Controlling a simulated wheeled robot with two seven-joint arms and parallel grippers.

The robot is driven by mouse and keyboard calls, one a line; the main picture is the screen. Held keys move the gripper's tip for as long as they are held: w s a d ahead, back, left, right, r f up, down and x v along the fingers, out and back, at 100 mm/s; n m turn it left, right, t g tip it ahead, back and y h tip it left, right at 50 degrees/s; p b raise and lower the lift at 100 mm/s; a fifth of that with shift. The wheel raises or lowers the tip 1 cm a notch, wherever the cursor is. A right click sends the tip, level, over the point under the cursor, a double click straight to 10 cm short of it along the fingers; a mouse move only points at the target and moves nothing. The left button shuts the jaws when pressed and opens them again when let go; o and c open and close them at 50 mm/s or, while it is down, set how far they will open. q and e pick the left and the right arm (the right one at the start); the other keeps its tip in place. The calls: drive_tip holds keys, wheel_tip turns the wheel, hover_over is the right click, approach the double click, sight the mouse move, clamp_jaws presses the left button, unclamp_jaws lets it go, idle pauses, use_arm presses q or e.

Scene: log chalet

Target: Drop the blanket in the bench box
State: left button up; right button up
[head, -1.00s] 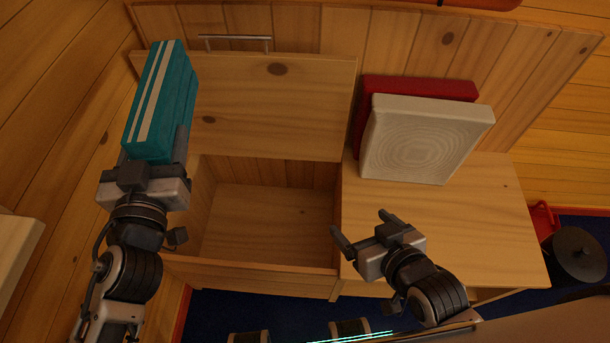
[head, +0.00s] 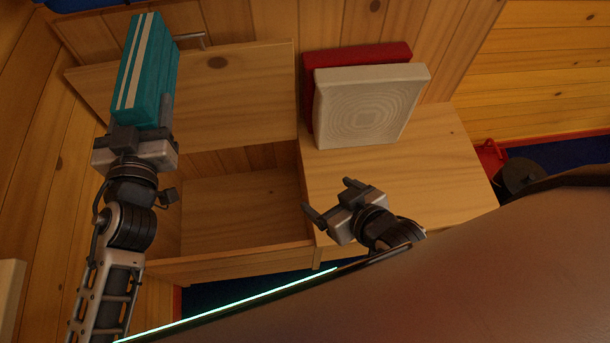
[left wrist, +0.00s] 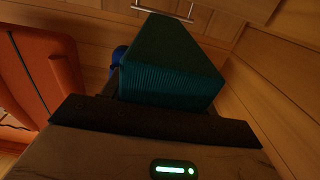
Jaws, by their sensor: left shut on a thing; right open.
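The folded teal blanket (head: 146,75) with pale stripes is held up at the upper left in the head view. It also shows in the left wrist view (left wrist: 168,62). My left gripper (head: 142,125) is shut on its lower end. The bench box (head: 230,262) stands open below and to the right of the blanket, its lid (head: 225,100) raised at the back. The part of its floor that shows is bare. My right gripper (head: 332,197) is open and empty, over the front of the closed bench seat right of the box opening.
A cream cushion (head: 365,105) and a red cushion (head: 312,62) lean at the back of the closed bench seat (head: 440,160). A metal rail (head: 190,37) is on the wall behind the lid. A dark round thing (head: 518,176) is at the right.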

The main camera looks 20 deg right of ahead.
use_arm(q)
drive_tip(key=shift+f, duration=0.25)
drive_tip(key=o, duration=1.2)
use_arm(e)
drive_tip(key=shift+s, duration=0.1)
use_arm(q)
drive_tip(key=shift+s, duration=0.2)
drive_tip(key=shift+s+a+b, duration=0.5)
drive_tip(key=shift+s+b, duration=0.4)
drive_tip(key=shift+s, duration=1.65)
drive_tip(key=shift+s+a+b, duration=0.55)
drive_tip(key=shift+s+b, duration=0.3)
drive_tip(key=shift+s, duration=1.65)
drive_tip(key=shift+s+a+b, duration=0.5)
drive_tip(key=shift+s+b, duration=0.4)
drive_tip(key=shift+s, duration=1.65)
use_arm(e)
drive_tip(key=shift+w+a+f+t+y, duration=0.2)
drive_tip(key=shift+a+f, duration=0.1)
drive_tip(key=shift+f, duration=0.15)
drive_tip(key=shift+w+a+f+t+y, duration=0.15)
drive_tip(key=shift+a+f, duration=0.1)
drive_tip(key=shift+f, duration=0.2)
